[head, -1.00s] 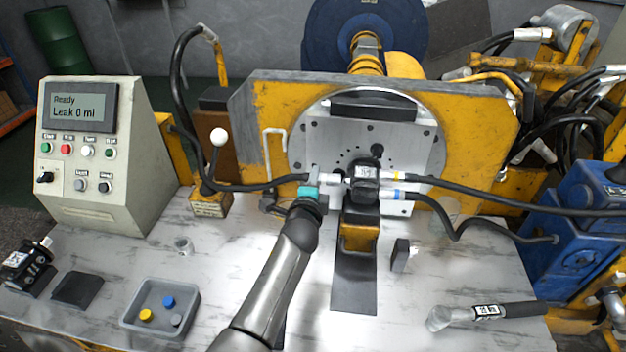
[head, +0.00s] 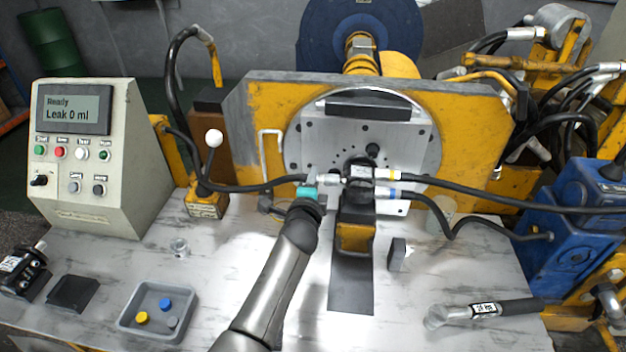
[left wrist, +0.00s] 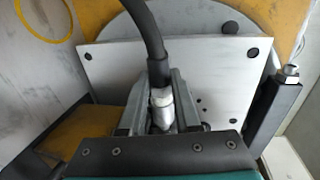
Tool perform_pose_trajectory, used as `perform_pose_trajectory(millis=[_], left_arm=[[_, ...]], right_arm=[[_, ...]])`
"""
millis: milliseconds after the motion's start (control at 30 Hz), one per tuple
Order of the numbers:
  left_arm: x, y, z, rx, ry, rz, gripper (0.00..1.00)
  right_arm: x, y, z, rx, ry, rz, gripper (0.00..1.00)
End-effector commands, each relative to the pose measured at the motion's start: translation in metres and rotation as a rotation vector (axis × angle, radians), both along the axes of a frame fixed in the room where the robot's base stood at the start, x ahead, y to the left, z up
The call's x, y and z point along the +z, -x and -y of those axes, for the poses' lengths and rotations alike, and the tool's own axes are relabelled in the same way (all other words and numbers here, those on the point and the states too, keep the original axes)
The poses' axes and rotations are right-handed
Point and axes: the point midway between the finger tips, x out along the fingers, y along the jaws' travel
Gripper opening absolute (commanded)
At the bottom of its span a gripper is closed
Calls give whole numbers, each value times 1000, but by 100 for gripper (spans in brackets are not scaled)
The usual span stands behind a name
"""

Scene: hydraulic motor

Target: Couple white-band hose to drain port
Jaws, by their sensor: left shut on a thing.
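The white-band hose (head: 250,188) is black and runs in from the left; in the left wrist view the hose (left wrist: 150,45) leads to a pale fitting (left wrist: 163,106) between the fingers. My left gripper (head: 316,180) is shut on this hose end, just left of the black motor (head: 360,170) on its stand. The metal end points at the motor's left side. I cannot tell whether it touches the drain port, which is hidden by the gripper and fitting. My right gripper is not in view.
Yellow-band (head: 391,175) and blue-band (head: 391,193) hoses meet the motor's right side. The control box (head: 95,150) reads "Leak 0 ml". A grey tray (head: 130,325) with caps, a small black block (head: 397,254) and a wrench-like tool (head: 480,311) lie on the bench.

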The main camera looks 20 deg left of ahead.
Motion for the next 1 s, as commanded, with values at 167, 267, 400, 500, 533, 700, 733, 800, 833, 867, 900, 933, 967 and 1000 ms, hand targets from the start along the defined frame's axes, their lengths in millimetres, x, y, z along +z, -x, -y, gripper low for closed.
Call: perform_pose_trajectory(millis=[167,267,400,500,533,700,733,800,833,867,900,933,967,1000], left_arm=[[1,-1,0,0,-1,2,0],[1,-1,2,-1,1,2,0],[1,-2,5,-1,1,2,0],[0,-2,7,-1,1,2,0],[0,-2,7,-1,1,2,0],[0,-3,10,0,0,2,0],[0,-3,11,0,1,1,0],[0,-3,12,1,0,1,0],[0,-4,13,1,0,1,0],[0,-4,13,1,0,1,0],[0,-4,14,1,0,1,0],[0,-4,13,2,-1,1,35],[0,-4,13,2,-1,1,38],[0,-4,13,1,0,1,43]], right_arm=[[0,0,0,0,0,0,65],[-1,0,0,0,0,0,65],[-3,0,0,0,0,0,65],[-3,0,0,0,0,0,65],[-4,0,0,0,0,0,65],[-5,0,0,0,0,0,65],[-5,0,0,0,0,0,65],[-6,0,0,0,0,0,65],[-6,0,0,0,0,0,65],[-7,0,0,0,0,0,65],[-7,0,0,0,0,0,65],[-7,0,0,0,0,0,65],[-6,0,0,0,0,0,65],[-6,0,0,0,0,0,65]])
